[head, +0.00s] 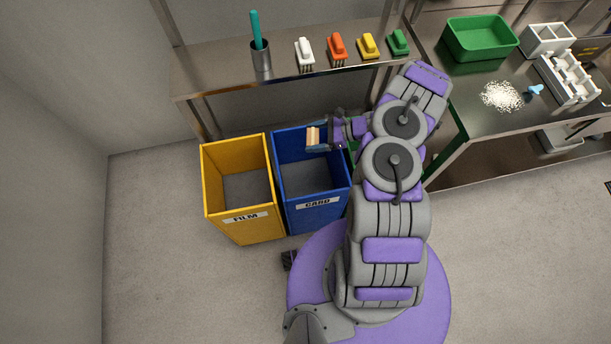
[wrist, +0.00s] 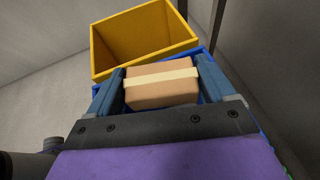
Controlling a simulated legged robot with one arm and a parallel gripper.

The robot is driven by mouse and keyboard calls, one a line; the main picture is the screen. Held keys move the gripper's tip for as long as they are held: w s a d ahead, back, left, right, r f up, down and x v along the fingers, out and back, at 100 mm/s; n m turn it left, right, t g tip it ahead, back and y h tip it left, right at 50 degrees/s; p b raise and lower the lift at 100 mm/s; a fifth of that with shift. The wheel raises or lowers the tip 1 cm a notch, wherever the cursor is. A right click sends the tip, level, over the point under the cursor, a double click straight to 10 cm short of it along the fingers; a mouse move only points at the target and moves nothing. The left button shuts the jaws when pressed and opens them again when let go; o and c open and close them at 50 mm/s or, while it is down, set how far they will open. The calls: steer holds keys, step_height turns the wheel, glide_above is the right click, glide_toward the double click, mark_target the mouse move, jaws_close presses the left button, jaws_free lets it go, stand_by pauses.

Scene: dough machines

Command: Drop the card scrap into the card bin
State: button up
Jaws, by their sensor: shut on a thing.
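The card scrap (wrist: 160,84) is a tan block with a pale band across it. My gripper (wrist: 160,90) is shut on it, with one blue finger on each side. In the head view the card scrap (head: 313,136) shows at the end of my gripper (head: 319,138), above the far part of the card bin's opening. The card bin (head: 318,209) is blue, open at the top and labelled CARD. In the wrist view its blue rim (wrist: 203,51) shows behind the scrap, and most of its inside is hidden.
A yellow bin (head: 243,225) labelled FILM stands against the left side of the card bin. A steel shelf (head: 215,77) with several brushes and a metal cup is behind the bins. A steel table (head: 470,95) with a green tray (head: 480,50) is at the right.

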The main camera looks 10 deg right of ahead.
step_height(320, 180, down, 5)
steer(key=shift+f+b, duration=0.15)
steer(key=shift+b, duration=0.85)
steer(key=o, duration=0.8)
steer(key=shift+d, duration=0.1)
steer(key=shift+o, duration=0.2)
steer(key=p+v, duration=0.3)
steer(key=v, duration=1.4)
steer(key=shift+d, duration=0.25)
